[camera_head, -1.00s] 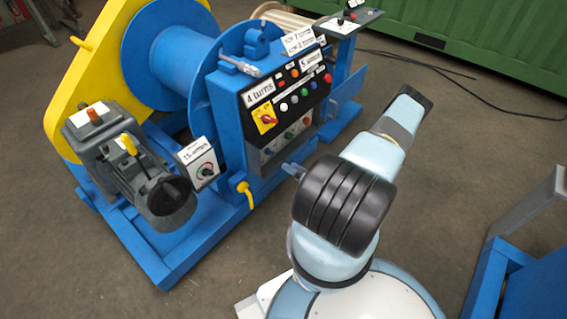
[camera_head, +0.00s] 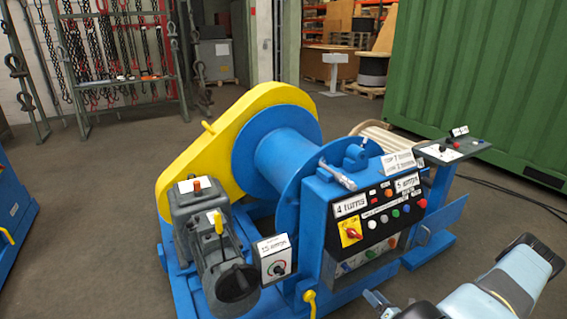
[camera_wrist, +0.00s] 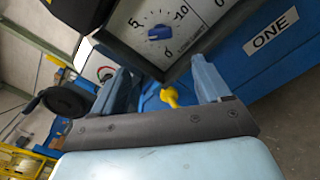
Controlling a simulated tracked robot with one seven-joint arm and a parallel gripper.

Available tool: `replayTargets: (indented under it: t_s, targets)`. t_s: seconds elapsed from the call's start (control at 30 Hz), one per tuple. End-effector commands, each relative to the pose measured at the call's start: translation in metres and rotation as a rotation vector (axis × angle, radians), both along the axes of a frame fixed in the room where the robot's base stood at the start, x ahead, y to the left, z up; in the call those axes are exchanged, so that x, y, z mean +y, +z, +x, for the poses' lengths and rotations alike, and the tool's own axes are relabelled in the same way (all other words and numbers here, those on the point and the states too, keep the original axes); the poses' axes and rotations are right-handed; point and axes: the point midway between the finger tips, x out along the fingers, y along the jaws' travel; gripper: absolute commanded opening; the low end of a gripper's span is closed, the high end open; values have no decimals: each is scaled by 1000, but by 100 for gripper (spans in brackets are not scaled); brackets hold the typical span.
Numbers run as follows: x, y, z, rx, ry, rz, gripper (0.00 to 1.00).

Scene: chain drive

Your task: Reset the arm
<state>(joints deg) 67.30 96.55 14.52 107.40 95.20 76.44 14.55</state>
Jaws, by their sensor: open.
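My arm reaches in from the bottom right in the head view. The tip of my gripper (camera_head: 378,302) shows there, low in front of the winch's control panel (camera_head: 376,212). In the wrist view my gripper (camera_wrist: 160,88) is open, its two blue-grey fingers apart. Nothing is between the fingertips. Beyond them are a dial with a blue knob (camera_wrist: 159,32) and a yellow handle (camera_wrist: 169,96) on the blue machine. I cannot tell whether a finger touches the machine.
The blue winch with its drum (camera_head: 284,150) and yellow chain guard (camera_head: 232,130) stands close ahead. A grey motor (camera_head: 208,235) is at its left. A green container (camera_head: 490,90) stands behind right. A chain rack (camera_head: 120,55) is at the back left.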

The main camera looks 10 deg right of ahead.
Motion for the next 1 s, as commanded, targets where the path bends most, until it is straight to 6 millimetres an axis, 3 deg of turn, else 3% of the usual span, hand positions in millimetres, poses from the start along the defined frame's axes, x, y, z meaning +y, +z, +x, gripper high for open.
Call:
replayTargets:
  t_s: [0.17,0.4,0.8,1.0]
  targets:
    - [-5,34,12,-36,102,-90,76]
    - [-4,98,30,-102,305,-257,76]
    - [21,204,49,-220,635,-527,76]
    - [36,248,51,-271,772,-641,76]
